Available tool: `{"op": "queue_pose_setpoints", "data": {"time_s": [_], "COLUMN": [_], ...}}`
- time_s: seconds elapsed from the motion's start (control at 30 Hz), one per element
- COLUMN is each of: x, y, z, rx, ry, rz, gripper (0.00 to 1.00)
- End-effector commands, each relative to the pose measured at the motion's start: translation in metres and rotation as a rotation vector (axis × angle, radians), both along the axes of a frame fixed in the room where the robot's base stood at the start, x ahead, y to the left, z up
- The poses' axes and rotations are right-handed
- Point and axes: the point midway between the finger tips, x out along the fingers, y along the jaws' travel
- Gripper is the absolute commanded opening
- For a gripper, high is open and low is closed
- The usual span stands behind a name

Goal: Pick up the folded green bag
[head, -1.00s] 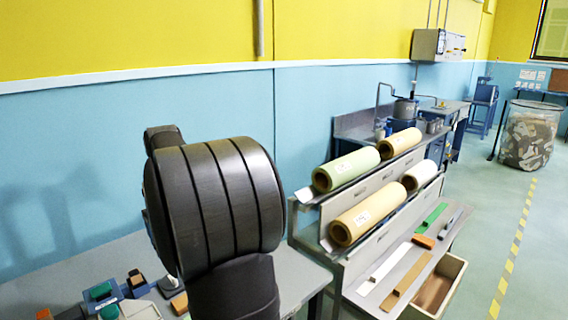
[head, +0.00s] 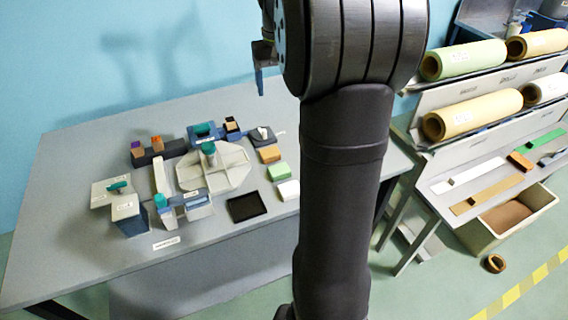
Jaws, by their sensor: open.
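The folded green bag (head: 279,171) lies on the grey table as a small flat light-green stack. It is in a short column between a tan folded stack (head: 270,154) and a white one (head: 288,190). My gripper (head: 264,78) shows only in part at the top, left of my dark arm. It is open, high above the back of the table and apart from the bag. The rest of the gripper is hidden behind my arm.
A black square tray (head: 247,206) lies left of the white stack. A grey fixture with a green knob (head: 208,148) and several small devices stand further left. A rack with paper rolls (head: 470,112) stands at right.

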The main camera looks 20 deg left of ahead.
Motion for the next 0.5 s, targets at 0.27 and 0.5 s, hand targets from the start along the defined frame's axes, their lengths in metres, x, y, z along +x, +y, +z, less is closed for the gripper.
{"op": "queue_pose_setpoints", "data": {"time_s": [0.27,0.5], "x": [0.002,0.001], "y": [0.001,0.0], "z": [-0.051,-0.095], "rx": [-0.003,-0.003], "ry": [0.004,0.002], "rz": [-0.528,-1.022], "gripper": [0.71,0.71]}}
